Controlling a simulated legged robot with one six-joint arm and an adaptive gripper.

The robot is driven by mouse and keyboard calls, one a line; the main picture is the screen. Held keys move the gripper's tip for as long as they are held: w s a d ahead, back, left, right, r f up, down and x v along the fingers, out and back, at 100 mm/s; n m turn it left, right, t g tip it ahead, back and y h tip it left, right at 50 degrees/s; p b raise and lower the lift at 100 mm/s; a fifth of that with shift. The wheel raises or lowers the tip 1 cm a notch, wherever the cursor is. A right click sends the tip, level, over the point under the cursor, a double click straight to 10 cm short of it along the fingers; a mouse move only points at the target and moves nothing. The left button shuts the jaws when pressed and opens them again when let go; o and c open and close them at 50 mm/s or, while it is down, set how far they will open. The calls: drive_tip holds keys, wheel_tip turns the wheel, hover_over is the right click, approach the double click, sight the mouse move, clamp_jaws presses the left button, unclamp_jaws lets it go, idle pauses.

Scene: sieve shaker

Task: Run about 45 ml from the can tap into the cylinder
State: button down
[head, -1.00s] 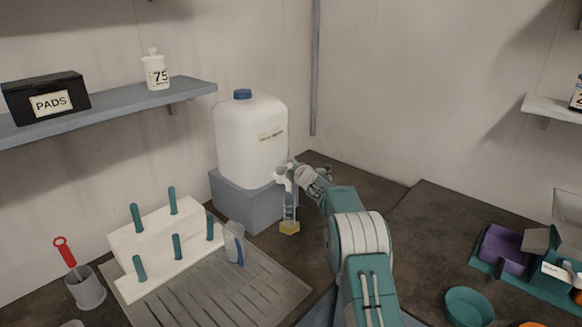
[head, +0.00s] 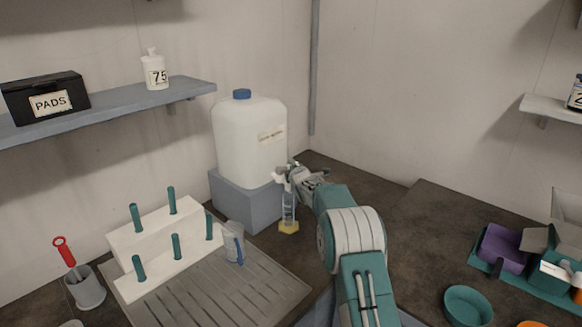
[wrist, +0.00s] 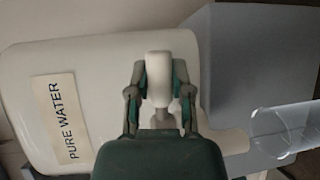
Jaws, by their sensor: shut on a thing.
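The white water can (head: 248,140) with a blue cap stands on a grey block. Its label reads "PURE WATER" in the wrist view (wrist: 62,115). The white tap (head: 281,176) is low on the can's front right; its lever (wrist: 158,80) lies between my fingers in the wrist view. My gripper (head: 291,172) is shut on that lever. The clear measuring cylinder (head: 288,208) with a yellow base stands upright under the tap; its open end shows at the right of the wrist view (wrist: 288,130). The water level in it is too small to read.
The grey block (head: 245,205) stands behind the cylinder. At the left are a white peg rack (head: 150,245), a clear beaker (head: 234,243) on a ridged drain board (head: 265,287), and a grey cup (head: 88,291). A teal bowl (head: 468,306) is at the right.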

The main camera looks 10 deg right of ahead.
drive_tip(key=shift+s+d+f+m+h, duration=0.1)
drive_tip(key=shift+s+f+m+h, duration=0.25)
drive_tip(key=shift+h, duration=0.35)
drive_tip(key=c, duration=0.5)
unclamp_jaws()
drive_tip(key=shift+w+r, duration=0.1)
drive_tip(key=shift+w, duration=0.05)
drive_tip(key=shift+r, duration=0.15)
drive_tip(key=s+r, duration=0.1)
drive_tip(key=s, duration=1.1)
drive_tip(key=shift+a+r, duration=0.2)
drive_tip(key=shift+r, duration=0.05)
drive_tip(key=shift+w, duration=0.1)
